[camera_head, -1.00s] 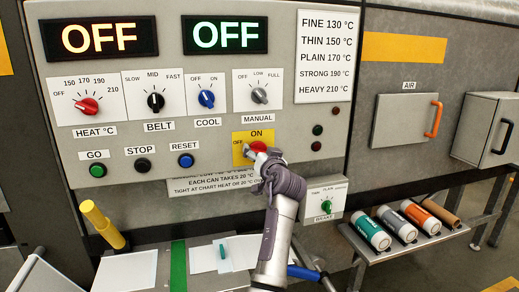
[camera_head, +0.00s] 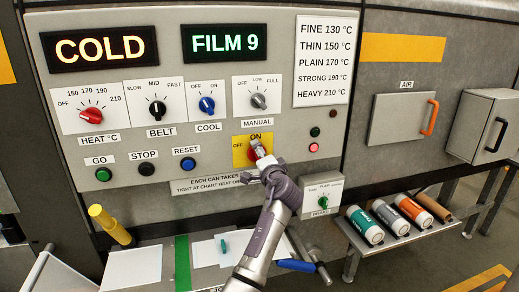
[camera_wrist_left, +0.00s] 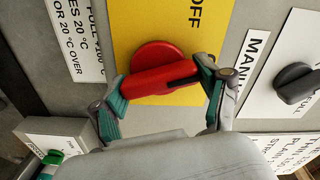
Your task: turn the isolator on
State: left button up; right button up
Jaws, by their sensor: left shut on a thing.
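The isolator is a red rotary knob (camera_head: 257,153) on a yellow plate (camera_head: 239,152) marked OFF and ON, low in the middle of the panel. My left gripper (camera_head: 262,160) is shut on this knob and partly covers it in the head view. In the left wrist view the fingers (camera_wrist_left: 163,95) sit on either side of the red knob (camera_wrist_left: 153,62). The left display (camera_head: 93,48) reads COLD and the right display (camera_head: 224,43) reads FILM 9. My right gripper is not in view.
Heat (camera_head: 92,116), belt (camera_head: 157,108), cool (camera_head: 206,104) and manual (camera_head: 258,100) knobs sit above. Go, stop and reset buttons are at left. A pink lamp (camera_head: 314,147) glows at right. A shelf (camera_head: 372,246) with several rolls stands lower right.

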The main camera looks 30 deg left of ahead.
pick_arm(q)
jog(key=m+p, duration=0.2)
jog(key=m, duration=0.1)
jog(key=shift+m, duration=0.3)
jog(key=shift+m+p, duration=0.3)
jog(key=o, duration=1.2)
jog(key=shift+c, duration=0.2)
jog(key=shift+f, duration=0.1)
jog(key=v, duration=1.2)
